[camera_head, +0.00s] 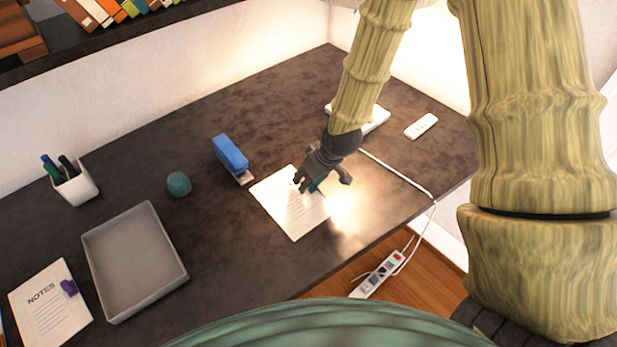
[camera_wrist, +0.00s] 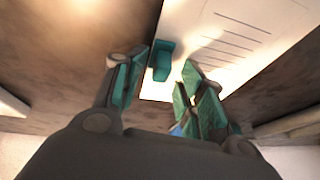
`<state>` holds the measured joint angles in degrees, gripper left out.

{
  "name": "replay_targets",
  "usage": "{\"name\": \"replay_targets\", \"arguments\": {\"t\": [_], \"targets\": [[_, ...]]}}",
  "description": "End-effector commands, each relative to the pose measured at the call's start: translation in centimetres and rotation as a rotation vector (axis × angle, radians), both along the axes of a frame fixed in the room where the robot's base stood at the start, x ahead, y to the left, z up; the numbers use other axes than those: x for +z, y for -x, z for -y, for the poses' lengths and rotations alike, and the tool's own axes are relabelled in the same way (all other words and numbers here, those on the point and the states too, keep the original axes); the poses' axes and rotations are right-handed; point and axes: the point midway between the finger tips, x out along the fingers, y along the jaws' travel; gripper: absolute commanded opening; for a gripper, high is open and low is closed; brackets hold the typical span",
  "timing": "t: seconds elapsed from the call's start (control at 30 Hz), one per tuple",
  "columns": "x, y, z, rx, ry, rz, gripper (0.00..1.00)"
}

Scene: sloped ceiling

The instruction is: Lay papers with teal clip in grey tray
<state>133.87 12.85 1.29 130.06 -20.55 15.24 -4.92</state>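The white printed papers (camera_head: 287,203) lie flat on the dark desk, and they fill the upper part of the wrist view (camera_wrist: 235,35). A teal clip (camera_wrist: 162,61) sits on their edge. My gripper (camera_head: 322,183) is above the papers' right edge in the head view. In the wrist view my gripper (camera_wrist: 155,90) is open, with the clip between its fingers but nearer the left one; I cannot tell whether they touch it. The grey tray (camera_head: 135,262) stands empty on the left of the desk.
A blue stapler (camera_head: 230,154) stands just beyond the papers. A teal ball (camera_head: 178,184) lies between stapler and tray. A pen cup (camera_head: 75,184) and a notes sheet with purple clip (camera_head: 48,305) are at left. A white remote (camera_head: 421,126) and a cable (camera_head: 400,174) lie right.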

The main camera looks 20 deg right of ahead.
Motion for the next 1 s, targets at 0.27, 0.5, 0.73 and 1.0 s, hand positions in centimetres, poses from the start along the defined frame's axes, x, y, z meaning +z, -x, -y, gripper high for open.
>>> {"name": "replay_targets", "arguments": {"t": [0.27,0.5,0.73,1.0], "targets": [[0.4,0.0,0.0,0.001,-0.001,0.003,0.39],[2.5,0.7,0.5,-0.001,-0.001,0.005,0.39],[5.2,1.6,1.1,0.000,-0.001,0.005,0.39],[8.1,2.8,1.9,0.000,-0.001,0.004,0.39]]}}
